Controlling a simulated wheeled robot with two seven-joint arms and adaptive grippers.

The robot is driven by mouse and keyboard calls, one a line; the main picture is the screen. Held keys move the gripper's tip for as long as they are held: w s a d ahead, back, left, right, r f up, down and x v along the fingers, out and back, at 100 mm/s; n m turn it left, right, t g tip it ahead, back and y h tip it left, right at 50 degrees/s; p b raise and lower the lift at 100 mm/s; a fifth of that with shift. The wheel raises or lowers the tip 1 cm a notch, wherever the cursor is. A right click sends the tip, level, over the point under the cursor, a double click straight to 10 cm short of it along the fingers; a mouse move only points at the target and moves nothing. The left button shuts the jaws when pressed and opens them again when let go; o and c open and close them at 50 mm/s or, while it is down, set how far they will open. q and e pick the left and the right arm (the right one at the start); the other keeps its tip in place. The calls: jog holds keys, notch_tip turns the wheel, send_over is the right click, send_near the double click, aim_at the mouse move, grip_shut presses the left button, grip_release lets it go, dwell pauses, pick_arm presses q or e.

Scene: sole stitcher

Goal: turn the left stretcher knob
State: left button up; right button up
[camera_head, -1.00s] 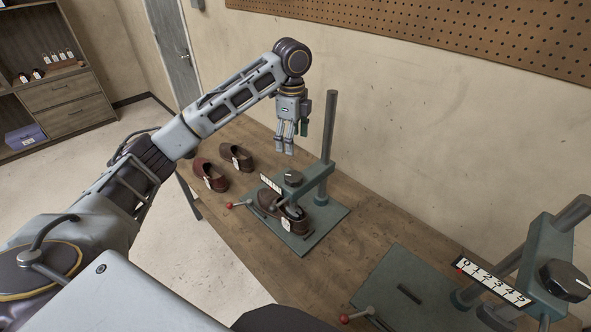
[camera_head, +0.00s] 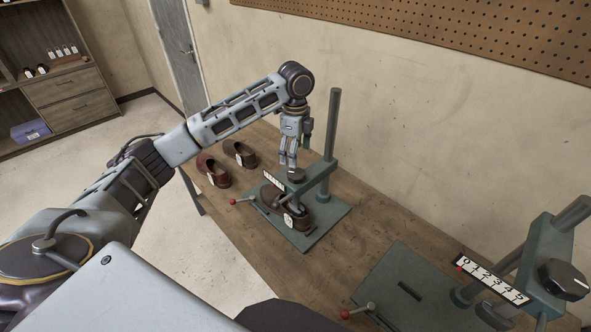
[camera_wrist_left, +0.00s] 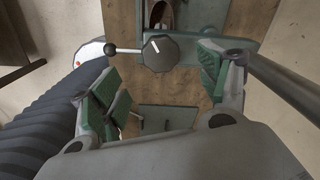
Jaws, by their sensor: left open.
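The left stretcher (camera_head: 322,224) is a green metal stand on the wooden bench, with a brown shoe (camera_head: 271,197) on it. Its dark knob (camera_head: 296,175) sits on the stretcher's arm beside a small white scale. In the left wrist view the knob (camera_wrist_left: 160,53) is faceted, with a white pointer mark. My left gripper (camera_head: 287,162) points down just above the knob. In the left wrist view its green-padded fingers (camera_wrist_left: 160,78) are spread wide, with the knob between and beyond them; I see no contact. My right gripper is not in view.
The stretcher's upright post (camera_head: 332,125) rises close beside my left gripper. A red-tipped lever (camera_head: 233,201) sticks out left. A second stretcher (camera_head: 540,262) with its own knob and numbered scale stands at right. Two loose shoes, one reddish (camera_head: 213,171), lie behind. The bench (camera_head: 375,225) between the stretchers is clear.

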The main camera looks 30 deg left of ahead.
aim_at(296, 173)
pick_arm(q)
jog(key=shift+f+p, duration=0.6)
jog(key=shift+f, duration=3.45)
jog(key=shift+c, duration=0.3)
jog(key=c, duration=1)
